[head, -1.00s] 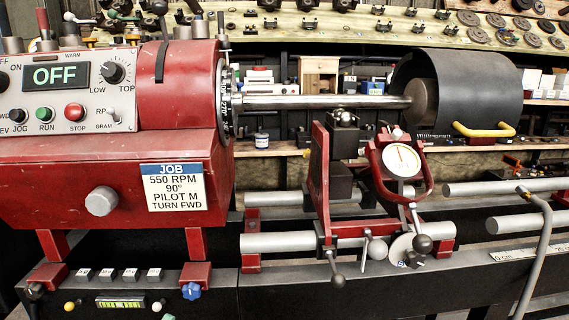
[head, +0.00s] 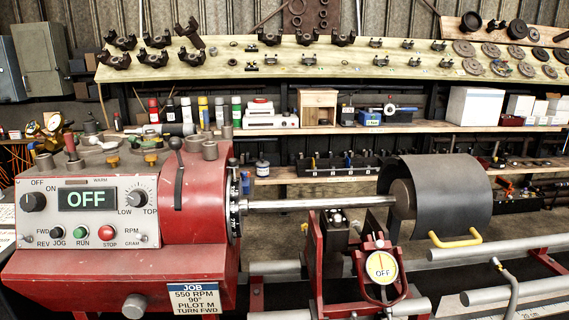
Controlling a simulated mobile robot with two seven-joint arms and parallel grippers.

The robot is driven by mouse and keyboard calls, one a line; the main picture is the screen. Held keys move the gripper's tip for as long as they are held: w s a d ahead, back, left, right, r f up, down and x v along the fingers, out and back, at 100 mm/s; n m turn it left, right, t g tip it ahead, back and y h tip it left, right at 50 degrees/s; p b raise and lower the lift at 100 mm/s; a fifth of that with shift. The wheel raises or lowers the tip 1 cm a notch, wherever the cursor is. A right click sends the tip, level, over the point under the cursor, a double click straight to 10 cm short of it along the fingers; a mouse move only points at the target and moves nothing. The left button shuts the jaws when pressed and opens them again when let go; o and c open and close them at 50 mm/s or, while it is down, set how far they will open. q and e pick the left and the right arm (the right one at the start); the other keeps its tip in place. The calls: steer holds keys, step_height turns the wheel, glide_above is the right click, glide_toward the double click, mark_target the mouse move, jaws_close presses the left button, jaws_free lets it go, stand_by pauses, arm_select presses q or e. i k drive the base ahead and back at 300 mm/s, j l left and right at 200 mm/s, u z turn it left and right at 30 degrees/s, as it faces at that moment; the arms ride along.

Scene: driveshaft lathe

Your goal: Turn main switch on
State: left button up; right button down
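The red lathe headstock (head: 130,262) stands at the lower left with a white control panel (head: 95,218) on its front. A black rotary knob (head: 33,202) sits at the panel's upper left, with OFF above it and ON to its upper right. The dark display (head: 86,198) beside it reads OFF in green. A LOW–TOP knob (head: 136,197), a green RUN button (head: 81,232) and a red STOP button (head: 106,232) are on the same panel. Neither of my grippers is in view.
A steel shaft (head: 310,203) runs right from the headstock to a dark curved guard (head: 440,195) with a yellow handle. A red fixture with a round dial (head: 381,265) stands below the shaft. Grey cabinets (head: 42,55) are at upper left; shelves of parts line the back.

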mark_target(30, 202)
steer(key=u, duration=1.4)
